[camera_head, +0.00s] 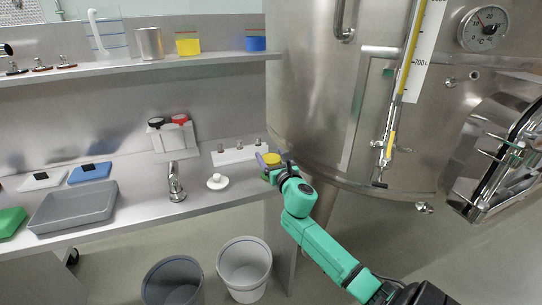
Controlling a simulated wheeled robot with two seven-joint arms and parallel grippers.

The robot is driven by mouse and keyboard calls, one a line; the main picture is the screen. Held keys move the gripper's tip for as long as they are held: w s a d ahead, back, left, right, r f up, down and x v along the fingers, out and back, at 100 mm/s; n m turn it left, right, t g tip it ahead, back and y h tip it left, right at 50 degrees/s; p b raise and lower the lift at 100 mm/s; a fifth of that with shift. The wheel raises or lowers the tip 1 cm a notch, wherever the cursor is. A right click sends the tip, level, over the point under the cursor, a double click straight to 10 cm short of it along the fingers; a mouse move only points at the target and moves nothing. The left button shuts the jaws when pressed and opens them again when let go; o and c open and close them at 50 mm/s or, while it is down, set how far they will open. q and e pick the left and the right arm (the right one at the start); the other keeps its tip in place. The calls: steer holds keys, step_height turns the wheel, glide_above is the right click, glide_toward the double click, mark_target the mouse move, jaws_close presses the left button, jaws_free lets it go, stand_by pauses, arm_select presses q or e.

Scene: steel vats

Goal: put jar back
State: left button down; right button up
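A small yellow-topped jar (272,158) is at the right end of the steel bench, beside the big steel vat. A yellow container (187,45) and a blue container (255,41) stand on the upper shelf. My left gripper is not in view.
The shelf (120,73) also holds a clear jug (108,36) and a steel beaker (149,44). A white rack (238,153), a tap (175,183) and a grey tray (75,206) are on the bench. The steel vat (320,100) bounds the right. Two bins (244,268) stand below.

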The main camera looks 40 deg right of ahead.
steer(key=shift+o, duration=1.1)
steer(key=shift+r, duration=0.2)
steer(key=shift+s+a+f, duration=0.1)
steer(key=shift+s+f, duration=0.05)
steer(key=shift+s, duration=0.15)
steer(key=v, duration=1.2)
steer(key=s+a+f+m+g+y, duration=0.1)
steer(key=a+f+m+g+y, duration=0.2)
steer(key=f+m, duration=1)
steer(key=s+a+f+m+g+y, duration=0.1)
steer(key=a+f+m+g, duration=0.35)
steer(key=f, duration=1.45)
steer(key=s+a+f+m+g+y, duration=0.1)
steer(key=s+a+f+m+g, duration=0.15)
steer(key=s+f, duration=0.5)
steer(key=s+a+f+m+g, duration=0.1)
steer(key=s+f+m, duration=0.4)
steer(key=f, duration=0.4)
steer(key=s+a+f+m+g, duration=0.1)
steer(key=s+f, duration=0.4)
steer(key=s, duration=0.5)
steer(key=s+a+f+m+g, duration=0.2)
steer(key=s+f+m+g, duration=0.1)
steer(key=s, duration=0.7)
steer(key=shift+s+f+m+g+y, duration=0.15)
steer(key=shift+f+m+g+y, duration=0.3)
steer(key=shift+f, duration=0.5)
